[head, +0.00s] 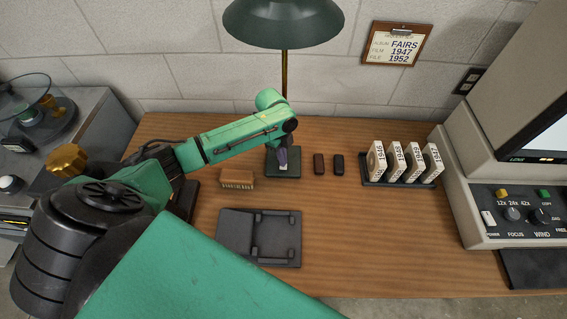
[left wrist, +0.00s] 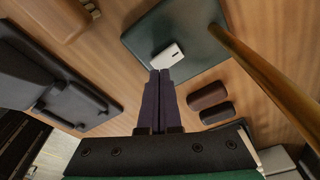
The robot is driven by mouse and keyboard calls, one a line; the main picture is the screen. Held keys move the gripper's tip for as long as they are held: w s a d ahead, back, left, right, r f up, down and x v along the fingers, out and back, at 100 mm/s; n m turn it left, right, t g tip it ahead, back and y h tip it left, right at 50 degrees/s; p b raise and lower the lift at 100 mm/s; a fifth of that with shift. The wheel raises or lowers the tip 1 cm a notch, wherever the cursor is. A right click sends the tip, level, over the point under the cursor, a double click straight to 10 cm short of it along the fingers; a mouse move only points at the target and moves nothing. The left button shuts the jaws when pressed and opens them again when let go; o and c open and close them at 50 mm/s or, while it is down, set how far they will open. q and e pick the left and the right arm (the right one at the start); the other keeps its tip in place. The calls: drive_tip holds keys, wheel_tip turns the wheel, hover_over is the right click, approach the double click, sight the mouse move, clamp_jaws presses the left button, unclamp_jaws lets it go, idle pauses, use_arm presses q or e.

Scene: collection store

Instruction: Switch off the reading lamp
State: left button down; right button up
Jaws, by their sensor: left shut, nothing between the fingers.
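The reading lamp has a dark green shade (head: 284,24), a brass pole (head: 285,75) and a dark green square base (head: 292,172) on the wooden desk. A small white switch (head: 283,165) sits on the base. It also shows in the left wrist view (left wrist: 168,55). My left gripper (head: 282,158) is shut and empty, its dark fingers pointing down at the switch. In the left wrist view the fingertips (left wrist: 160,73) are right at the switch's near edge; I cannot tell whether they touch it. Whether the lamp is lit cannot be told. My right gripper is not in view.
Two small dark cases (head: 319,164) lie right of the base, a brush (head: 237,179) to its left, and a dark tray (head: 232,230) in front. A rack of labelled boxes (head: 372,184) and a film reader (head: 480,190) stand right.

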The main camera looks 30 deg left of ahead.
use_arm(q)
drive_tip(key=shift+f+b, duration=0.6)
drive_tip(key=shift+f, duration=0.35)
idle(0.6)
drive_tip(key=shift+s, duration=0.1)
wheel_tip(320, 180, up, 7)
drive_tip(key=p, duration=0.7)
drive_tip(key=shift+r+p, duration=0.1)
drive_tip(key=shift+p, duration=0.3)
